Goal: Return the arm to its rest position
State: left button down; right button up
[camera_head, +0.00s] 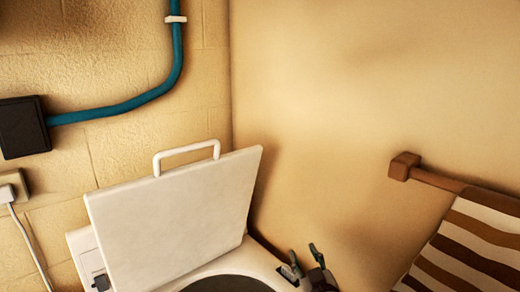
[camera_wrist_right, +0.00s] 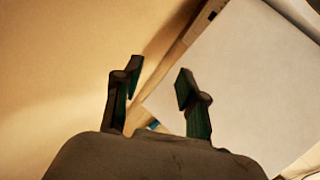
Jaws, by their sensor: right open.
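My right gripper (camera_head: 304,259) shows at the bottom of the head view, in front of the wall and beside the right edge of a white raised lid (camera_head: 175,220). In the right wrist view my right gripper (camera_wrist_right: 157,92) has its two dark fingers spread apart with nothing between them. The white lid (camera_wrist_right: 245,75) fills much of the right of that view, beyond the fingers. My left gripper is in neither view.
The lid, with a white handle (camera_head: 187,157), stands up from a white appliance (camera_head: 255,262) with a dark round opening. A brown rail (camera_head: 440,180) with a striped towel (camera_head: 470,245) is on the right wall. A blue pipe (camera_head: 125,105) and black box (camera_head: 22,127) are on the left wall.

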jog(key=s+d+f+m+g+h, duration=0.1)
jog(key=s+d+f+m+g, duration=0.15)
jog(key=s+f, duration=0.45)
jog(key=s+d+f+m+g+h, duration=0.1)
jog(key=s+d+f+g+h, duration=0.1)
jog(key=s+d+f+g, duration=0.45)
jog(key=s+f+g, duration=0.2)
jog(key=s, duration=0.9)
jog(key=s+d+f+g, duration=0.1)
jog(key=s+f+g, duration=0.25)
jog(key=s, duration=0.75)
notch_tip(320, 180, down, 34)
jog(key=s+b, duration=0.1)
jog(key=b, duration=0.7)
jog(key=s+d+f+g+b, duration=0.1)
jog(key=s+f+b, duration=0.2)
jog(key=s+f, duration=0.5)
jog(key=s+d+f+g+b, duration=0.1)
jog(key=s+f+b, duration=0.2)
jog(key=s+f, duration=0.6)
notch_tip(320, 180, down, 6)
jog(key=shift+d+f, duration=0.15)
jog(key=shift+d, duration=0.15)
jog(key=shift+n, duration=0.25)
